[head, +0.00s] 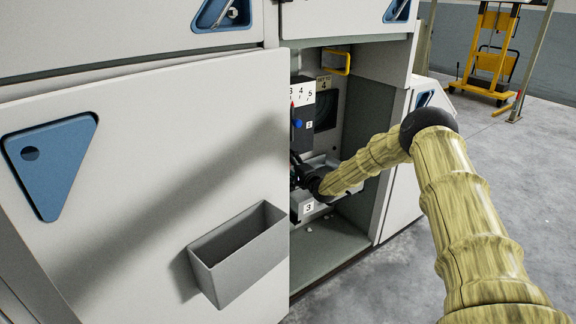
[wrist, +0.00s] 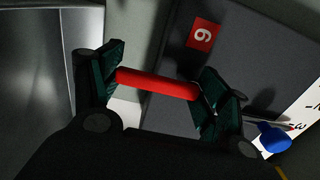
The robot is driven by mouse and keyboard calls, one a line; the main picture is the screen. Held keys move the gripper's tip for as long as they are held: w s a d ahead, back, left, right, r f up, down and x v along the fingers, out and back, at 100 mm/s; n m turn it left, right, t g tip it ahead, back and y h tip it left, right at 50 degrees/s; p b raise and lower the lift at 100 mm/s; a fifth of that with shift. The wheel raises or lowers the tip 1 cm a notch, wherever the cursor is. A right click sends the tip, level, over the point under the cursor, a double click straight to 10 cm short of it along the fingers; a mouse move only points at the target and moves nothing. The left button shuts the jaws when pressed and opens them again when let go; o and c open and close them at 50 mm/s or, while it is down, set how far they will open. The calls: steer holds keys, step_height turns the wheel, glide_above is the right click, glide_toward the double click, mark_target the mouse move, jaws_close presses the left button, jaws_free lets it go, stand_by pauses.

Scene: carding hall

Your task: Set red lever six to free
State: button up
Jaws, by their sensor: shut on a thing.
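Red lever six shows in the wrist view as a red bar (wrist: 158,84) lying between the two dark green finger pads of my gripper (wrist: 157,87), with a pad at each end. A red label with a 6 (wrist: 203,34) is on the dark panel just above it. In the head view my gripper (head: 304,178) reaches into the open bay of the machine, and the red bar is hidden there. I cannot read the lever's setting or any free mark.
A blue knob (wrist: 273,138) and a white number scale (wrist: 304,125) sit close to the right finger. In the head view, a grey open box (head: 238,252) sticks out from the left door. A yellow handle (head: 337,62) is at the bay's top. A yellow trolley (head: 490,60) stands far back right.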

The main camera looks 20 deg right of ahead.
steer(key=o, duration=1)
steer(key=shift+d+r, duration=0.1)
steer(key=shift+d, duration=0.25)
steer(key=o, duration=0.4)
steer(key=shift+w+f, duration=0.15)
steer(key=shift+f, duration=0.05)
steer(key=shift+o, duration=0.2)
steer(key=shift+a, duration=0.25)
steer(key=v, duration=1.2)
